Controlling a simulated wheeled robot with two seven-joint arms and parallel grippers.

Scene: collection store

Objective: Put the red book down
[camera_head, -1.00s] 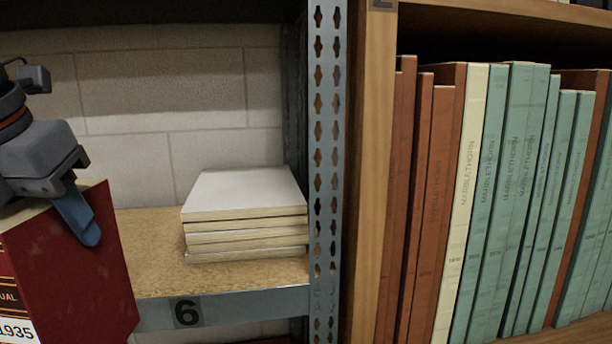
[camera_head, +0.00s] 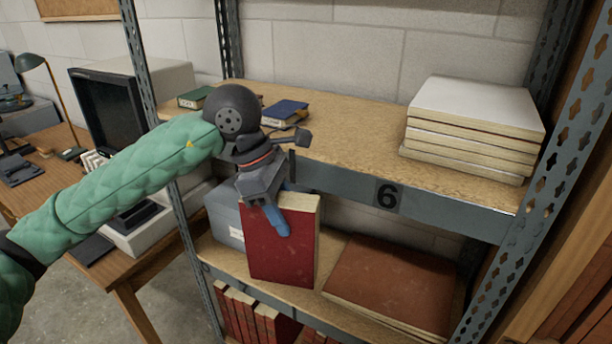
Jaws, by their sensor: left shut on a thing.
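The red book (camera_head: 280,250) hangs upright in my left gripper (camera_head: 278,212), just in front of the metal shelving. Its cover faces me and its pale page edge shows at the right. The gripper is shut on the book's upper part, with a blue finger over the cover. The book's bottom edge is near the lower shelf board in the picture; I cannot tell whether it touches. The upper shelf (camera_head: 345,135), marked 6, is behind and above the book. My right gripper is not in view.
White books (camera_head: 475,115) are stacked at the right of the upper shelf. Small green (camera_head: 195,97) and blue (camera_head: 286,112) books lie at its left. A large brown-red book (camera_head: 390,285) lies flat below. A desk with an old monitor (camera_head: 108,110) stands left. Bare board lies mid-shelf.

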